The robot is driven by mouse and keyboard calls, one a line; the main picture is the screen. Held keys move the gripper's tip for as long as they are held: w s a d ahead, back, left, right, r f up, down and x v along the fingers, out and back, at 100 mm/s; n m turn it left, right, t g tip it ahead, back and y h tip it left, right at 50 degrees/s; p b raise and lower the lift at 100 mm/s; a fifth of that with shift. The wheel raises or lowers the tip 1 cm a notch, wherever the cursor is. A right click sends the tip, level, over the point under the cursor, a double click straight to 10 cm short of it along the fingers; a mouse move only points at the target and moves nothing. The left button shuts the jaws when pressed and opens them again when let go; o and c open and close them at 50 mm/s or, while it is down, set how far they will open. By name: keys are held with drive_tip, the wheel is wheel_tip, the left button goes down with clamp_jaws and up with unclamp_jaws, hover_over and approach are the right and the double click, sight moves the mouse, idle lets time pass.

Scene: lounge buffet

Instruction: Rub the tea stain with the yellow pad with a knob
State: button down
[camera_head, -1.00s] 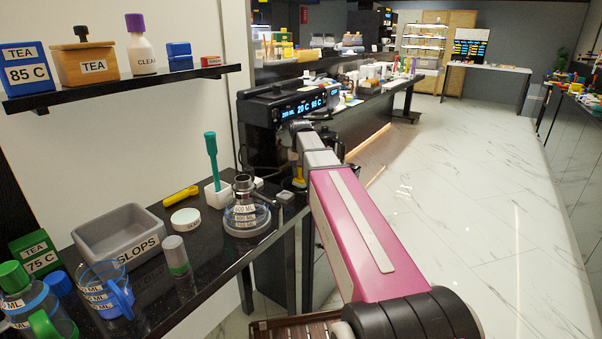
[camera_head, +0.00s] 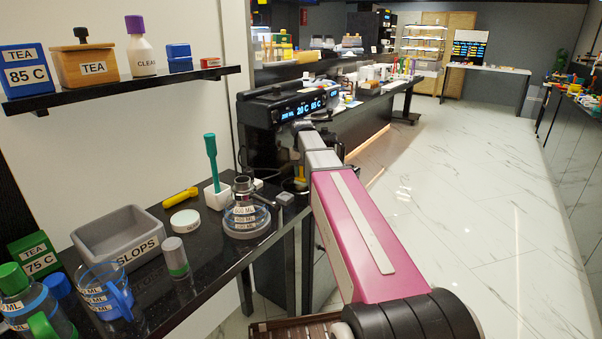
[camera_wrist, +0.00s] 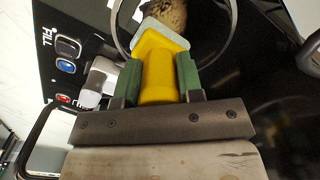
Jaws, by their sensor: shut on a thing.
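My gripper (camera_wrist: 158,78) is shut on the yellow knob of the yellow pad (camera_wrist: 157,50), one green finger on each side. The pad has a pale grey edge at its far end. A brown speckled patch, which looks like the tea stain (camera_wrist: 170,12), shows just beyond the pad inside a rounded rim. The pad's far edge overlaps it in the picture; I cannot tell whether they touch. In the head view a bit of yellow pad (camera_head: 300,172) shows below my wrist, by the black machine; the stain is not visible there.
The black machine (camera_head: 268,108) has a lit display; its panel (camera_wrist: 62,60) with FILL and several buttons is at the left in the wrist view. A glass kettle (camera_head: 246,222), white jar lid (camera_head: 185,220) and grey slops bin (camera_head: 112,222) stand on the black counter.

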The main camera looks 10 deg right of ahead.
drive_tip(key=shift+s+d, duration=0.1)
drive_tip(key=shift+s, duration=0.05)
drive_tip(key=shift+s+d+f, duration=0.15)
drive_tip(key=shift+s+d, duration=0.05)
drive_tip(key=shift+w+a, duration=0.3)
drive_tip(key=shift+w, duration=0.05)
drive_tip(key=shift+s, duration=0.1)
drive_tip(key=shift+s+a, duration=0.25)
drive_tip(key=shift+s, duration=0.2)
drive_tip(key=shift+w+d, duration=0.1)
drive_tip(key=shift+w, duration=0.05)
idle(1.2)
